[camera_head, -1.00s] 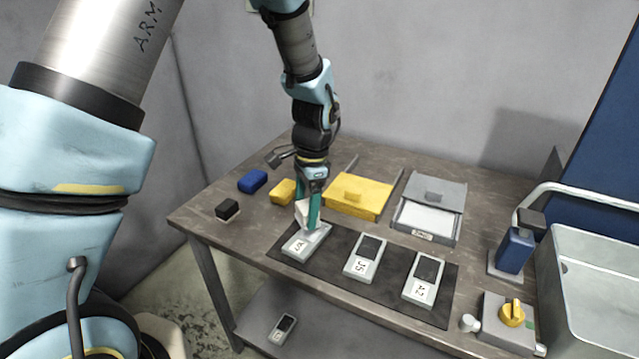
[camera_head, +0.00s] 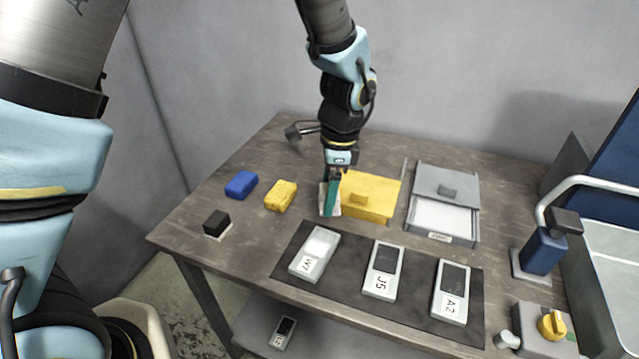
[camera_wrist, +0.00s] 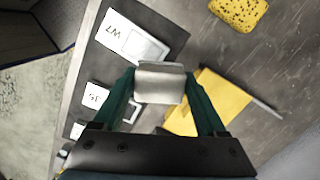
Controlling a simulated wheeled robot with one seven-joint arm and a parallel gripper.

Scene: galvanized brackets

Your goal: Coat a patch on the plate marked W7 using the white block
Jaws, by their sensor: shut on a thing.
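The plate marked W7 (camera_head: 307,267) lies at the left end of a dark mat, and its patch is pale, unlike the dark patches on the plates marked J5 (camera_head: 376,286) and A2 (camera_head: 447,306). It also shows at the top of the wrist view (camera_wrist: 112,32). My gripper (camera_head: 331,198) is shut on the white block (camera_wrist: 160,83), behind the W7 plate and apart from it. In the head view the teal fingers hide part of the block (camera_head: 323,199). I cannot tell whether the block touches the table.
A yellow lidded box (camera_head: 375,203) stands just right of my gripper. A grey box (camera_head: 447,185) with a white inside is farther right. A yellow sponge (camera_head: 281,195), blue block (camera_head: 241,184) and black block (camera_head: 216,223) lie left. A yellow knob (camera_head: 552,325) and dispenser (camera_head: 541,252) are at the right.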

